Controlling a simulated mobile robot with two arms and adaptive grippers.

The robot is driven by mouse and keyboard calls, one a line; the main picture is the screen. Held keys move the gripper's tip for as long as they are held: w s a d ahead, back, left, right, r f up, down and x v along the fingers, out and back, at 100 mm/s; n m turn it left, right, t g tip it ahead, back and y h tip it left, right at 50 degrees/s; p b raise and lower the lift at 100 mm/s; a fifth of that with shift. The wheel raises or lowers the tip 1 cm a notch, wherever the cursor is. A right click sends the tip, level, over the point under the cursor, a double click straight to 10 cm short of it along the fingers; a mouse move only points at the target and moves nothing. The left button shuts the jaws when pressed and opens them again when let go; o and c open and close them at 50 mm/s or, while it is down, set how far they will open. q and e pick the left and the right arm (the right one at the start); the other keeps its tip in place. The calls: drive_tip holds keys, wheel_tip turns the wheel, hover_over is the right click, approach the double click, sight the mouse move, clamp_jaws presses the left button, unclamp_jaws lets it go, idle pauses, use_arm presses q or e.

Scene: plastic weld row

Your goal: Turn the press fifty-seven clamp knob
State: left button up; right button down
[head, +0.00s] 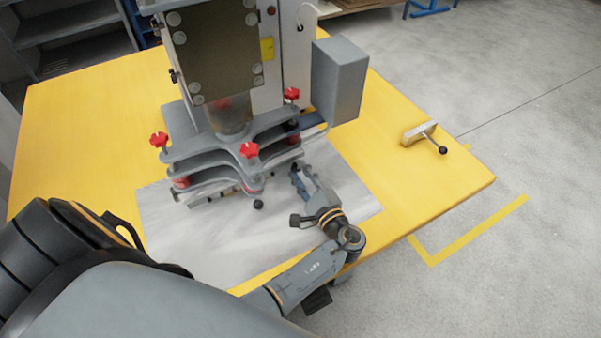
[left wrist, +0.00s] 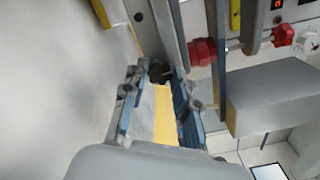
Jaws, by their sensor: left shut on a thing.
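The press (head: 235,115) stands on a sheet on the yellow table, with red star knobs on its plate, such as the front one (head: 249,149). My left gripper (head: 299,177) is low at the right front of the press. In the left wrist view its two blue fingers (left wrist: 158,88) are on either side of a black knob (left wrist: 160,72), and it is shut on that knob. In the head view the fingers hide this knob. Another black ball (head: 258,204) shows at the front of the press, apart from the gripper. Which knob bears the number fifty-seven cannot be read.
A grey box (head: 338,79) sticks out from the right of the press. A block with a black-ended lever (head: 418,133) lies on the table's right part. The yellow table (head: 85,110) ends in an edge at the right. Grey floor lies beyond.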

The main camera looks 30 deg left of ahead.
use_arm(q)
clamp_jaws()
